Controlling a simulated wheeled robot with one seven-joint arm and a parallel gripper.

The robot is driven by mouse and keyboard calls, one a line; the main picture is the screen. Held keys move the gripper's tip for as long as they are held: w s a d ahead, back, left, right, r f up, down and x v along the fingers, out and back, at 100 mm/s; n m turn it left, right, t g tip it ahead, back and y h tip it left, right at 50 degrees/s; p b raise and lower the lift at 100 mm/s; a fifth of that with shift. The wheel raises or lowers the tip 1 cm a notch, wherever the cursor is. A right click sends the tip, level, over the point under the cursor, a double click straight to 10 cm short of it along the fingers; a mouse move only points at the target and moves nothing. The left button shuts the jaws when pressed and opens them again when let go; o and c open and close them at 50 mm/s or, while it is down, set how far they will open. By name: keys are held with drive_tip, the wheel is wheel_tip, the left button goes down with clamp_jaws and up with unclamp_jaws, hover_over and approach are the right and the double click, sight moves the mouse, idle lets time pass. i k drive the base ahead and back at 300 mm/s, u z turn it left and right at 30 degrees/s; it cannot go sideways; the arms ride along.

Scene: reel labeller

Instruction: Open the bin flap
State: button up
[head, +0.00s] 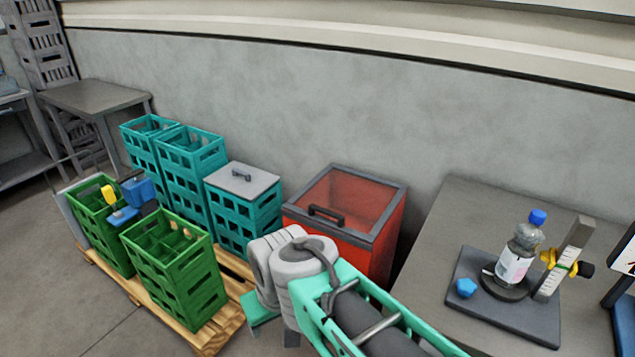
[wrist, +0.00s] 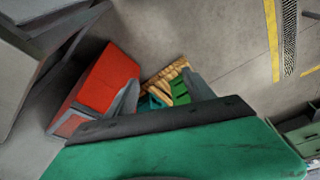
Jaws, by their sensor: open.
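The red bin (head: 390,235) stands on the floor against the wall, left of the grey table. Its flap (head: 350,197) is a see-through reddish panel in a dark grey frame and looks closed on top. A dark bar handle (head: 326,214) sits near the flap's front edge. In the wrist view the red bin (wrist: 105,78) is left of my gripper (wrist: 160,92), whose two grey fingers are apart with nothing between them. In the head view my gripper (head: 272,322) is low in front of the bin, partly hidden by my arm, and apart from the handle.
Teal crates (head: 190,155), one stack with a grey handled lid (head: 243,180), stand left of the bin. Green crates (head: 172,265) stand on a wooden pallet (head: 215,335). The grey table (head: 450,215) at right holds a bottle (head: 515,262) on a fixture. Open floor (head: 45,285) is at left.

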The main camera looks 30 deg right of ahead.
sight(370, 239)
drive_tip(key=k, duration=0.45)
drive_tip(key=u, duration=0.55)
drive_tip(key=i, duration=0.85)
drive_tip(key=z, duration=0.45)
drive_tip(key=i, duration=0.6)
drive_tip(key=z, duration=0.45)
